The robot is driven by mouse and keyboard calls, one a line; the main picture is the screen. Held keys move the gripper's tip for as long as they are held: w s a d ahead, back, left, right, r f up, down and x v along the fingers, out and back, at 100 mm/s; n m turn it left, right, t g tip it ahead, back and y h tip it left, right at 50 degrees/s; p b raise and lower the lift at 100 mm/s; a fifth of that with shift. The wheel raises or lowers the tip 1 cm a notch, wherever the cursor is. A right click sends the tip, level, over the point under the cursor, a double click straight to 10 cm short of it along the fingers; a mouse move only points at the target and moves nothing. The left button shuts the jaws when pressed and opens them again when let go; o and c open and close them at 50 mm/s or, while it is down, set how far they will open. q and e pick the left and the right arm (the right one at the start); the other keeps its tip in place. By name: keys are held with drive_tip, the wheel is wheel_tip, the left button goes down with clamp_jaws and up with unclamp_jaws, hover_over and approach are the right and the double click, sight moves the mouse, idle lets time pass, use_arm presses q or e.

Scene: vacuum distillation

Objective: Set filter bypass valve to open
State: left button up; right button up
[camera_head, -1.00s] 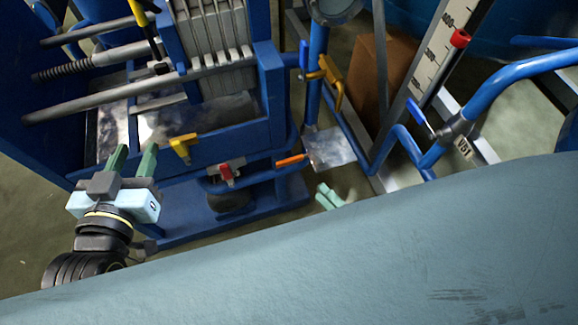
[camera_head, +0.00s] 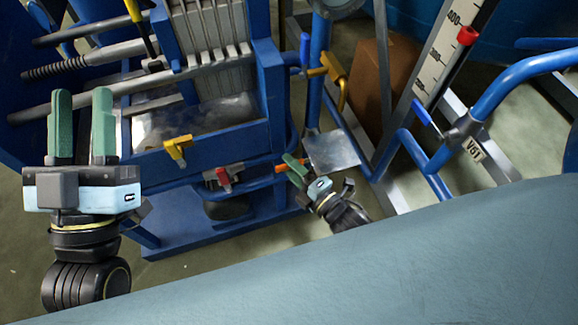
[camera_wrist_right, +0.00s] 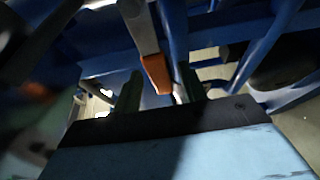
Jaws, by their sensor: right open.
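An orange valve handle (camera_head: 281,168) sits on the pipework at the lower right of the blue filter frame. I see no label naming it as the filter bypass valve. My right gripper (camera_head: 291,168) is open at this handle, partly hiding it in the head view. In the right wrist view the orange handle (camera_wrist_right: 155,72) lies between the open green fingers, near their tips; I cannot tell whether they touch it. My left gripper (camera_head: 83,95) is open and empty, at the left in front of the filter frame.
A yellow handle (camera_head: 178,150) and a red handle (camera_head: 223,176) are on the frame's front. A blue handle (camera_head: 304,52) is on the upright pipe. Another blue handle (camera_head: 424,114) is near the V51 tag (camera_head: 475,150). A large pale blue surface (camera_head: 400,265) fills the foreground.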

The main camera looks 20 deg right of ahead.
drive_tip(key=shift+w+a, duration=0.3)
drive_tip(key=shift+w, duration=0.25)
clamp_jaws()
